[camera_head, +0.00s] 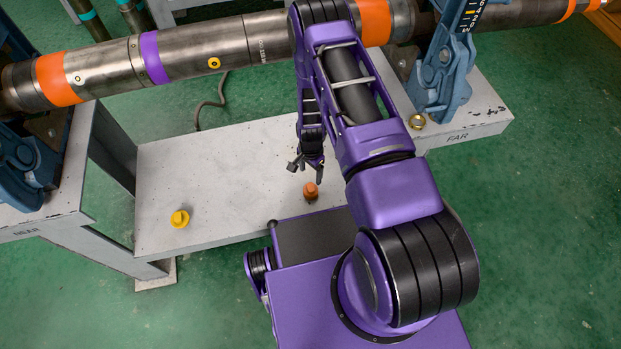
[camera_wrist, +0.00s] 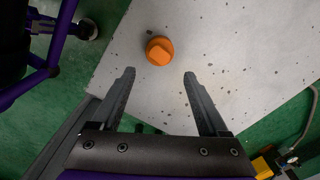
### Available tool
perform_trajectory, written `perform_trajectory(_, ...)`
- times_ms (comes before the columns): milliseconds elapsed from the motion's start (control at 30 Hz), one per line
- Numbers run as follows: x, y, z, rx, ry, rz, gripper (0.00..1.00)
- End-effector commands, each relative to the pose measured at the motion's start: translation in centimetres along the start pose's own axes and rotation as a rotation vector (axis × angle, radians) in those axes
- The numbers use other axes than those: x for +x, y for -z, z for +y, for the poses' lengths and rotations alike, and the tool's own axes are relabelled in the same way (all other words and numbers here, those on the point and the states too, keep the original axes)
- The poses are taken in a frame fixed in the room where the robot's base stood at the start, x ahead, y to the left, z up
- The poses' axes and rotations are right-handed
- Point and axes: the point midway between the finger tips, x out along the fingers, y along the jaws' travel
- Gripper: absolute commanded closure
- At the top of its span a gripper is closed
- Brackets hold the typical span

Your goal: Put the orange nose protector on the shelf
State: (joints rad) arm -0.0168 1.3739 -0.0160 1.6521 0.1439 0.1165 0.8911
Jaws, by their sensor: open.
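The orange nose protector (camera_head: 311,189) stands upright on the light grey shelf (camera_head: 215,165), near its front edge. It has a dark lower part in the head view. In the wrist view the orange nose protector (camera_wrist: 159,50) is seen from above, as a round piece with a raised block on top. My gripper (camera_head: 305,168) is open and empty, above and just behind the piece in the head view. In the wrist view my gripper's fingers (camera_wrist: 159,74) are spread wide, with the piece beyond the tips and between their lines. The fingers do not touch it.
A yellow nose protector (camera_head: 180,218) sits on the shelf's left part. A large pipe (camera_head: 205,52) with orange and purple bands lies across blue vises (camera_head: 445,65). A brass-coloured ring (camera_head: 417,121) sits on the FAR stand. The shelf's middle is clear.

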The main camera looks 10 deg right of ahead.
Motion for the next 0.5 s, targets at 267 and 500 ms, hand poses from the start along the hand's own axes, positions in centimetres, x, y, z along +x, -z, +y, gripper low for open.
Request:
perform_trajectory(267, -3.2, 0.0, 0.0, -0.001, -0.001, 0.000, 0.22)
perform_trajectory(500, -3.4, 0.0, 0.1, -0.001, -0.001, -0.001, 0.22)
